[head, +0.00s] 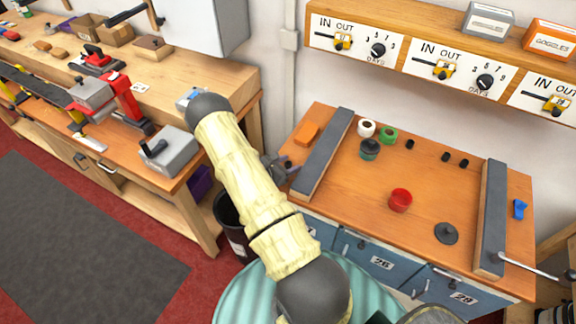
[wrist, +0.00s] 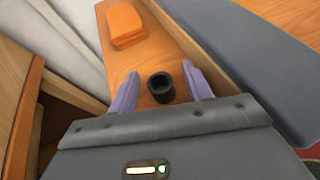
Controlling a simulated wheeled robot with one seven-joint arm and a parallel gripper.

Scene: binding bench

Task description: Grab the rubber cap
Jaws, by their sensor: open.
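A small black rubber cap (wrist: 161,87), hollow and open at the top, stands on the wooden bench top in the wrist view. My gripper (wrist: 160,72) is open, with one purple finger on each side of the cap; I cannot tell whether either touches it. In the head view my gripper (head: 287,164) is at the bench's left end, beside the left grey bar, and the cap there is hidden. Other small black pieces (head: 410,144) stand farther back on the bench.
The grey bar (head: 324,150) lies close to the right of my gripper. An orange block (wrist: 126,25) lies beyond the cap. A red pot (head: 400,199), a dark disc (head: 446,233) and a green roll (head: 388,135) sit on the bench (head: 350,215). Its middle is mostly free.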

